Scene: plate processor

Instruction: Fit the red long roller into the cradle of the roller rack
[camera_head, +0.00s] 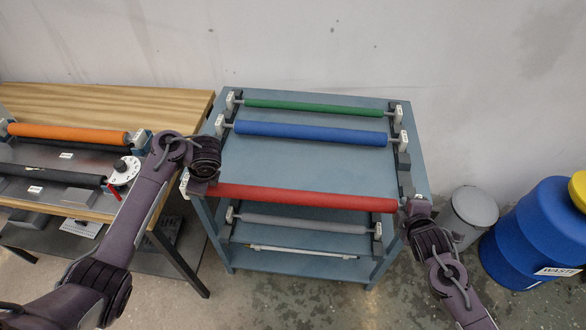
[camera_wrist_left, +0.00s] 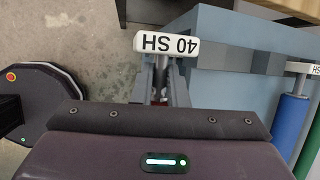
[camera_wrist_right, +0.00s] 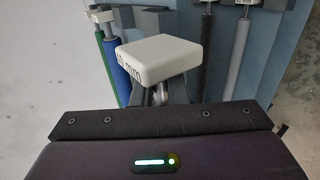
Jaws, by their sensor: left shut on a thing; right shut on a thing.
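The red long roller (camera_head: 300,197) spans level between my two grippers, over the front of the blue-grey roller rack (camera_head: 300,165). My left gripper (camera_head: 193,186) is shut on its left end, where a white "40 SH" block (camera_wrist_left: 166,45) shows in the left wrist view. My right gripper (camera_head: 411,208) is shut on its right end, by a white block (camera_wrist_right: 160,57) in the right wrist view. The fingers hide most of the shaft ends. Whether the roller touches a cradle (camera_head: 405,180) cannot be told.
A green roller (camera_head: 310,108) and a blue roller (camera_head: 310,133) lie at the rack's back. A grey roller (camera_head: 300,223) lies on the lower level. A wooden bench (camera_head: 110,100) with an orange roller (camera_head: 70,133) stands left; a bin (camera_head: 472,210) and a blue barrel (camera_head: 535,235) stand right.

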